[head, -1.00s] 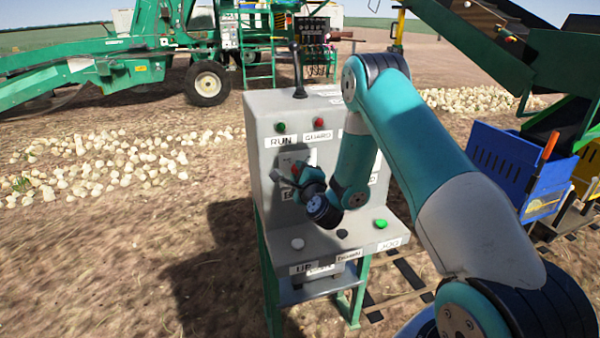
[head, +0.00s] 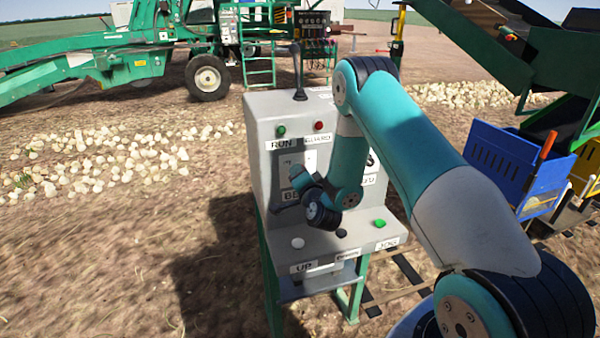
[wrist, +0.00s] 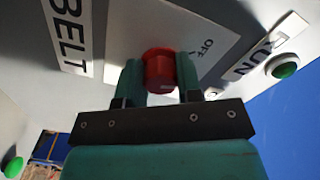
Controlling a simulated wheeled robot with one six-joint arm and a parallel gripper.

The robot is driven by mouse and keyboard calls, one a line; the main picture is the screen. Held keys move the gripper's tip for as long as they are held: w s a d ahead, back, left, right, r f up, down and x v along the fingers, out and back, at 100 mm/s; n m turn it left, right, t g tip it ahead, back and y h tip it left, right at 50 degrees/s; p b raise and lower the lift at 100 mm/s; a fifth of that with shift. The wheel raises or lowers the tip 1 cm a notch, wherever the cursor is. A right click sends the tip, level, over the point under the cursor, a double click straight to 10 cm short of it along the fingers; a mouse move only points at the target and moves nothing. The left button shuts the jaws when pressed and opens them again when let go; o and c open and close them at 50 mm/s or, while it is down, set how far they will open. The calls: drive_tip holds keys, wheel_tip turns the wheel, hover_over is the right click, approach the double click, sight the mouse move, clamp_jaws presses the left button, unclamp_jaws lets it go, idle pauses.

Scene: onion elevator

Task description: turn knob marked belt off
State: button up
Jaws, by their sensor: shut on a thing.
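The red knob (wrist: 159,68) sits on a pale plate on the panel in the wrist view. The word OFF (wrist: 206,47) is printed beside it, and a BELT label (wrist: 70,36) is on the panel to its left. My gripper (wrist: 160,76) is shut on the knob, one finger on each side. The knob's pointer cannot be made out. In the head view my gripper (head: 294,182) is against the front of the grey control box (head: 262,125). It hides the knob there and covers part of the BELT label (head: 291,195).
A RUN label (head: 281,144) and green lamp (head: 281,131) are above, with a red lamp (head: 319,126) to the right. A black lever (head: 298,75) stands on top. The lower shelf has a white button (head: 298,243), a black button (head: 341,233) and a green button (head: 379,223).

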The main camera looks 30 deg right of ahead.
drive_tip(key=n+p, duration=0.1)
drive_tip(key=n, duration=0.4)
drive_tip(key=shift+s+f+p, duration=0.1)
drive_tip(key=shift+f+p, duration=0.05)
drive_tip(key=shift+p, duration=0.2)
drive_tip(key=shift+n, duration=0.4)
drive_tip(key=o, duration=0.9)
drive_tip(key=shift+o, duration=0.2)
